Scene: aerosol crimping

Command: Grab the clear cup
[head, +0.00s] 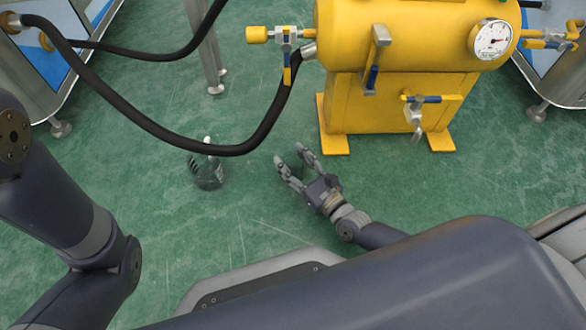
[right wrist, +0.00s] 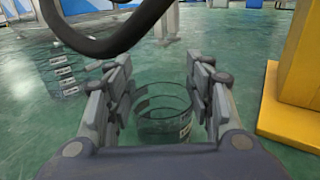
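A yellow tank with a gauge (head: 400,95) stands behind my right gripper. See-through shapes with dark marks (right wrist: 62,75) show at left in the wrist view.

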